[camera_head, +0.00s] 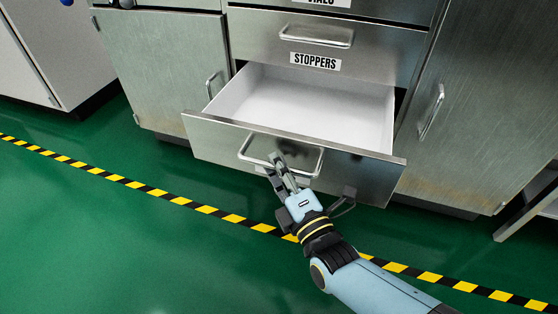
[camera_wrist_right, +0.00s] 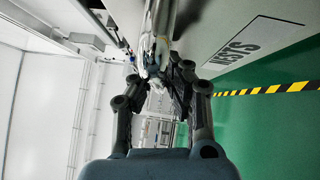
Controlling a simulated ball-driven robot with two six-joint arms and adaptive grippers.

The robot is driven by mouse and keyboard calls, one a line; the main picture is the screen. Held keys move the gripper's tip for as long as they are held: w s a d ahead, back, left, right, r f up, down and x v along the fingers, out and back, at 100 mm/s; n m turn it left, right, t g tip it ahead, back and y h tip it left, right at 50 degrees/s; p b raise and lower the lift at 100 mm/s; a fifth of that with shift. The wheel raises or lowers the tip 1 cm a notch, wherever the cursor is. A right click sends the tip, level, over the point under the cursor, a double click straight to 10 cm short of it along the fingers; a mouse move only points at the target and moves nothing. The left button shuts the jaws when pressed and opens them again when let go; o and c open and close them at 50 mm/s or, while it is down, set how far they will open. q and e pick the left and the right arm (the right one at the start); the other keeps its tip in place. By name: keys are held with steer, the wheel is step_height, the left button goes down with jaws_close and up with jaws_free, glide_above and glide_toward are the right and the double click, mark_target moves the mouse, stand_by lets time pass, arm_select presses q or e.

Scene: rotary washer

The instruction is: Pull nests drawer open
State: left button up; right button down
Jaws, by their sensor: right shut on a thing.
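The nests drawer (camera_head: 240,139) is pulled out from the steel cabinet, and its white inside is empty. Its bar handle (camera_head: 308,164) runs across the front panel. My right gripper (camera_head: 277,162) is shut on the handle near its middle. In the right wrist view the fingers of my right gripper (camera_wrist_right: 162,80) close around the shiny handle bar (camera_wrist_right: 158,35). The NESTS label (camera_wrist_right: 240,40) shows on the drawer front there; in the head view my gripper and the handle mostly cover it. My left gripper is not in view.
A closed stoppers drawer (camera_head: 370,62) sits just above. Steel cabinet doors stand on the left (camera_head: 165,75) and right (camera_head: 480,110). The green floor (camera_head: 90,240) in front is clear, crossed by a yellow and black stripe (camera_head: 180,201).

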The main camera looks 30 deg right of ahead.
steer(key=shift+w+r, duration=0.1)
steer(key=shift+r, duration=0.1)
steer(key=c, duration=1.3)
jaws_free()
steer(key=shift+f, duration=0.1)
steer(key=shift+c, duration=0.2)
steer(key=shift+s+f, duration=0.1)
steer(key=shift+s, duration=0.2)
steer(key=s+f, duration=0.1)
steer(key=s, duration=1)
steer(key=shift+s+a+f, duration=0.2)
steer(key=shift+a+f, duration=0.05)
steer(key=shift+a, duration=0.15)
